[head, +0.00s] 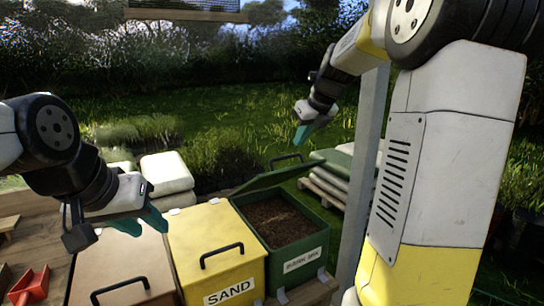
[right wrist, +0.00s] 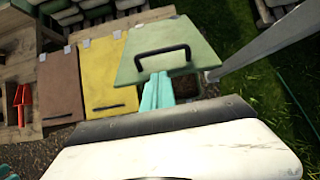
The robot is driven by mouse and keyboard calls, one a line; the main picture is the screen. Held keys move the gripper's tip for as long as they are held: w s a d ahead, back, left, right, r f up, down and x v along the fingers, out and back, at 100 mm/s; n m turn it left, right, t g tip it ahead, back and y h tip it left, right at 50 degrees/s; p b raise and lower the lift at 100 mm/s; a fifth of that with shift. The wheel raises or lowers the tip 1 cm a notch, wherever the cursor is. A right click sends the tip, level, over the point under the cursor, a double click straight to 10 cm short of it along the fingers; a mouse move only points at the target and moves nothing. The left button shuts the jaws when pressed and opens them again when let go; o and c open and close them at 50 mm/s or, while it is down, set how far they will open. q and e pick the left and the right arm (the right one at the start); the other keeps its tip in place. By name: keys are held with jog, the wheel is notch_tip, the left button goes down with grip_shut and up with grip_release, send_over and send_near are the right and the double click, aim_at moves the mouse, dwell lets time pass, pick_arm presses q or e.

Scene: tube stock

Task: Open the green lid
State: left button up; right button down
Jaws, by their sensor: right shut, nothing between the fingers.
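The green bin (head: 297,258) with a "BARK MIX" label stands at the right end of the row. Its green lid (head: 262,183) is raised and tilted back, and dark bark mix (head: 277,220) shows inside. The lid's black handle (head: 287,158) is on its far side. In the right wrist view the green lid (right wrist: 195,50) and handle show just beyond my fingertips. My right gripper (head: 303,133) is shut and empty, above and behind the lid, apart from it in the head view. My left gripper (head: 140,222) is open and empty over the brown and yellow bins.
A yellow bin lid (head: 215,232) marked "SAND" and a brown bin lid (head: 120,265) are closed, left of the green bin. A grey post (head: 362,170) stands right of it. Sacks (head: 167,172) are behind.

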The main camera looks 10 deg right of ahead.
aim_at(290, 157)
jog(key=x, duration=1)
jog(key=shift+r, duration=0.15)
